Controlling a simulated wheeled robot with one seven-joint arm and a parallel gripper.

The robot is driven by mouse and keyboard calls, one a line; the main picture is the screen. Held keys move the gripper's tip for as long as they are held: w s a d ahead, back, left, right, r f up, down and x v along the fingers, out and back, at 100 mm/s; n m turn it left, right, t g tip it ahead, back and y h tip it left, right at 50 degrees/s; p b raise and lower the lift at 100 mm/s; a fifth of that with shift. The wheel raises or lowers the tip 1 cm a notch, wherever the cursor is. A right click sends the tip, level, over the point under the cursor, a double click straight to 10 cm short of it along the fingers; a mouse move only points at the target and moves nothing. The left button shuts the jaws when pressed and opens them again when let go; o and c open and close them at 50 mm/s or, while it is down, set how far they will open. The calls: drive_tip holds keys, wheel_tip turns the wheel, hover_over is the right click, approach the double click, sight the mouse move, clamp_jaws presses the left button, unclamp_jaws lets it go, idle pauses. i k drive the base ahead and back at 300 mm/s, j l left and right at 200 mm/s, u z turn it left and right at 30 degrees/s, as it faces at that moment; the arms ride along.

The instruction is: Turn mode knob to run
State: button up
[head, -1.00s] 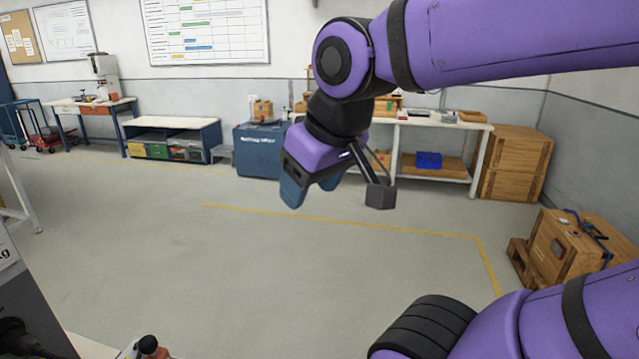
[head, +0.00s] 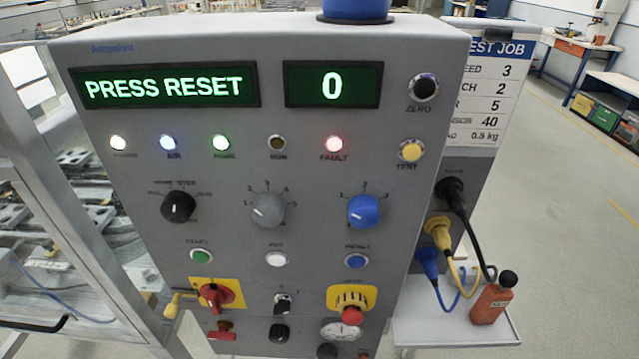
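The grey control panel (head: 310,120) fills the middle of the head view. A black knob (head: 178,206) sits at its left, under small lettering that seems to include "STEP". It is probably the mode knob, but the labels around it are too blurred to read surely, and I cannot tell which position it points to. A grey knob (head: 268,210) and a blue knob (head: 364,211) with number marks stand to its right. The left display (head: 165,87) reads "PRESS RESET". My gripper is not in view.
The right display (head: 332,84) reads 0. The fault lamp (head: 334,144) glows red; the run lamp (head: 277,143) looks dark. Below are buttons, a red rotary switch (head: 215,295) and a red emergency button (head: 352,315). Cables and an orange bottle (head: 491,300) are at right.

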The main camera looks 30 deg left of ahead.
sight(178, 206)
drive_tip(key=u, duration=1.7)
